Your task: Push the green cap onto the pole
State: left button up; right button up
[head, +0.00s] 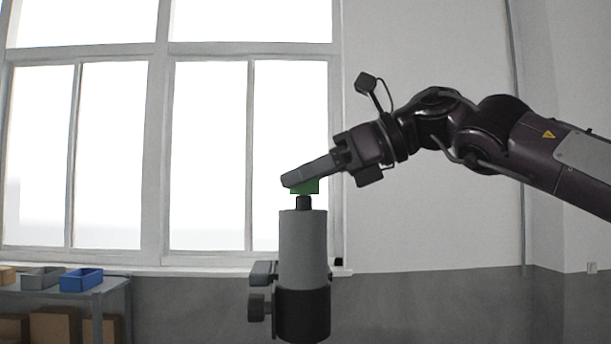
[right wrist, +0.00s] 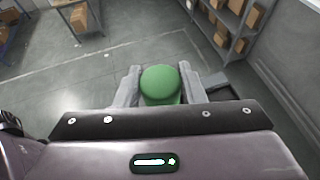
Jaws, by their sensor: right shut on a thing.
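The green cap (head: 305,187) is between the fingers of my right gripper (head: 300,182), which is shut on it. In the right wrist view the cap (right wrist: 160,84) shows its round top between the two grey fingers. The pole (head: 303,203) is a short dark stub on top of a grey cylinder (head: 303,250). The cap is directly above the pole in the head view; the fingers partly cover it. I cannot tell whether the cap sits around the pole or only touches its top. My left gripper is not in view.
A dark clamp with knobs (head: 258,303) is on the left side of the column. A shelf (head: 112,288) with a blue bin (head: 81,280) and a grey bin (head: 43,279) stands at the lower left. Shelves with boxes (right wrist: 221,35) show in the right wrist view.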

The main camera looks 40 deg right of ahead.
jog(key=shift+f, duration=0.2)
jog(key=shift+w+d+f, duration=0.1)
jog(key=shift+w+f, duration=0.1)
jog(key=shift+f, duration=0.1)
dwell(0.4)
jog(key=shift+f+b, duration=0.15)
jog(key=shift+b, duration=0.25)
jog(key=shift+f, duration=0.3)
jog(key=shift+f+b, duration=0.35)
dwell(1.3)
jog(key=o, duration=1)
jog(key=shift+r, duration=0.1)
jog(key=shift+o, duration=0.4)
